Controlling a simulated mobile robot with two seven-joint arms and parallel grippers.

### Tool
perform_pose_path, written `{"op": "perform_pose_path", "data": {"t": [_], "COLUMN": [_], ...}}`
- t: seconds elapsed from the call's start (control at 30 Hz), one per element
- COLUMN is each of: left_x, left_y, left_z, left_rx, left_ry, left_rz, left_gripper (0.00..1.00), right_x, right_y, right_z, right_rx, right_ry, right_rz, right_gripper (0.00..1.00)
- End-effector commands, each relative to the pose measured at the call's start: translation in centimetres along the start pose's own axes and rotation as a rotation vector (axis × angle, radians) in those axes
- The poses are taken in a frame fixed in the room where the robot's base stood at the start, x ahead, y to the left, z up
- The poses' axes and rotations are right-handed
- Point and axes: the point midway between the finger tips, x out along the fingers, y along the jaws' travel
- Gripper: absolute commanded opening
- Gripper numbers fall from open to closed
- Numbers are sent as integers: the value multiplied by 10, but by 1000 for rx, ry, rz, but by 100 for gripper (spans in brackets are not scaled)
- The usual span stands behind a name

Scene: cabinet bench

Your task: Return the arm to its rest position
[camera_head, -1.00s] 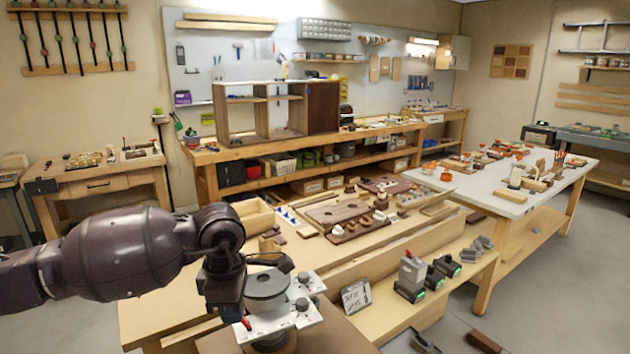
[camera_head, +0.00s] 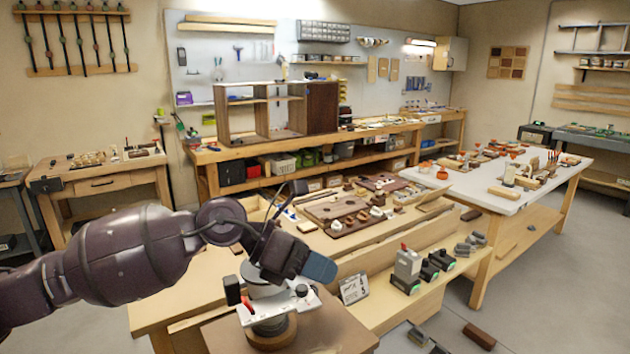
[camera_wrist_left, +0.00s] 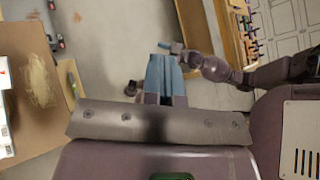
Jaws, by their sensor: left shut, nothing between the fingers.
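My left arm comes in from the left in the head view. Its dark gripper (camera_head: 322,268) has blue fingertips, points to the right and slightly down, and hides part of the white and grey device behind it. The fingers are shut with nothing between them. In the left wrist view the blue fingers (camera_wrist_left: 165,75) lie together over bare floor. Another dark arm, apparently my right one, comes in from the right there. Its blue tip (camera_wrist_left: 178,48) is too small to tell whether it is open or shut.
A white and grey device (camera_head: 275,308) stands on a brown top (camera_head: 335,330), close under my left gripper. The wooden workbench (camera_head: 395,245) with trays and blocks lies beyond it. Open floor (camera_wrist_left: 110,65) shows in the left wrist view.

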Motion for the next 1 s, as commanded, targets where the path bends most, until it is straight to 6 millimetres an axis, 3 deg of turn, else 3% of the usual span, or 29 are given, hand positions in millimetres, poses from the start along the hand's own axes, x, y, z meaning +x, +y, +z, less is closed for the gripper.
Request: {"op": "perform_pose_path", "data": {"t": [0.1, 0.23, 0.37, 0.47, 0.67, 0.8, 1.0], "left_x": [2, -11, -31, -46, -69, -79, -85], "left_y": [-17, -16, 3, 25, 73, 101, 124], "left_z": [28, 48, 48, 35, -20, -76, -171], "left_rx": [-202, -483, -773, -989, -1398, -1663, -1993], "left_ry": [-264, -552, -797, -958, -1230, -1390, -1590], "left_rz": [-137, -275, -377, -434, -506, -533, -549], "left_gripper": [0, 0, 0, 0, 0, 0, 0], "right_x": [-1, -3, -4, -4, -3, -1, 1], "right_y": [0, 0, 1, 1, 0, 0, 0], "right_z": [5, 9, 11, 11, 6, 1, -3], "right_rx": [1, 2, 3, 3, 2, 1, 0], "right_ry": [-10, -17, -22, -21, -12, -2, 5], "right_rz": [1, 2, 3, 3, 2, 1, -1], "right_gripper": [44, 44, 44, 44, 44, 44, 44]}}
